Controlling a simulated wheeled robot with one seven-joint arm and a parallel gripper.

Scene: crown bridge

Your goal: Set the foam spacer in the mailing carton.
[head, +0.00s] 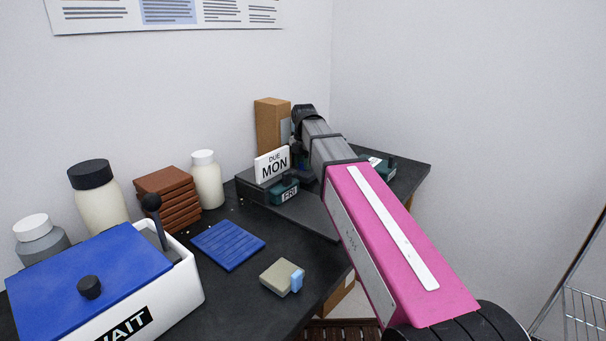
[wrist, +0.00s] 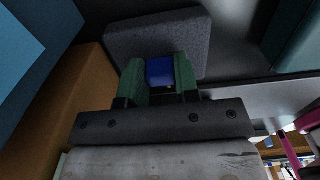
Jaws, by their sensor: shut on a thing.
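In the wrist view my gripper (wrist: 160,82) has its green fingers shut on a small dark blue block. This blue block (wrist: 160,70) lies against a dark grey, rounded foam-like slab (wrist: 150,32), which looks like the foam spacer; I cannot tell whether the two are joined. In the head view my arm reaches to the back corner of the desk, and the fingers and spacer are largely hidden there. A tall brown carton (head: 270,125) stands beside the arm's end, likely the mailing carton. A brown surface (wrist: 60,115) is close at the left in the wrist view.
The DUE MON sign (head: 272,165) and a teal FRI pan (head: 284,191) stand just before the arm's end. A white bottle (head: 207,182), brown stacked trays (head: 165,195), a blue-lidded box (head: 165,300), a blue mat (head: 228,245) and a grey block (head: 276,278) occupy the nearer desk.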

